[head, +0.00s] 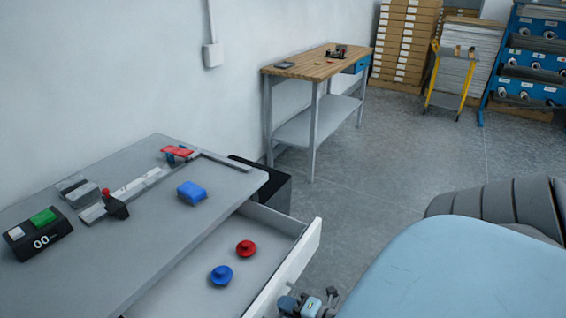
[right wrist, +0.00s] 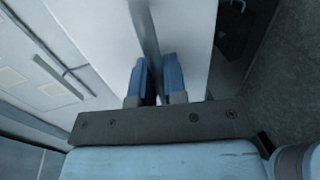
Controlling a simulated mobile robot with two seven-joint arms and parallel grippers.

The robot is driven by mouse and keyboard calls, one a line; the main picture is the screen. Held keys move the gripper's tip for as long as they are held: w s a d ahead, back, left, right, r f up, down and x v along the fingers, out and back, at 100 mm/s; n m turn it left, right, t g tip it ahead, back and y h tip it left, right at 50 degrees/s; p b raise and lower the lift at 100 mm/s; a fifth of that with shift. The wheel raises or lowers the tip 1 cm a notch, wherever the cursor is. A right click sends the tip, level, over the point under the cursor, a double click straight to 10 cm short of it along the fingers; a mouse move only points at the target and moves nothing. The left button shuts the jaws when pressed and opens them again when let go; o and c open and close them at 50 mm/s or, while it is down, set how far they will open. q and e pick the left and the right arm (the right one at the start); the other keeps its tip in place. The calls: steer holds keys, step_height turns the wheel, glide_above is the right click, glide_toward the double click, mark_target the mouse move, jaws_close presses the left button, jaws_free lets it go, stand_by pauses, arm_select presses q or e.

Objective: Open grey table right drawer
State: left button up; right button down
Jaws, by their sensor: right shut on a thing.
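The grey table (head: 110,245) fills the lower left of the head view. Its right drawer (head: 310,245) is pulled out, and its white front stands away from the tabletop. A red round piece (head: 246,247) and a blue round piece (head: 221,274) lie inside it. My right gripper (head: 309,304) is at the outer side of the drawer front, near the bottom edge of the picture. In the right wrist view its blue fingers (right wrist: 157,78) are shut on a grey strip at the drawer front; I cannot tell whether this is a handle or an edge. My left gripper is out of view.
On the tabletop lie a blue block (head: 191,193), a black counter box (head: 38,235) and a rail with a red-knobbed slider (head: 116,205). A black bin (head: 268,187) stands behind the drawer.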

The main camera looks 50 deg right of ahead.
steer(key=c, duration=1.2)
jaws_free()
steer(key=v, duration=1.4)
steer(key=shift+w+d+p, duration=0.1)
steer(key=shift+d+p, duration=0.05)
steer(key=shift+p, duration=0.2)
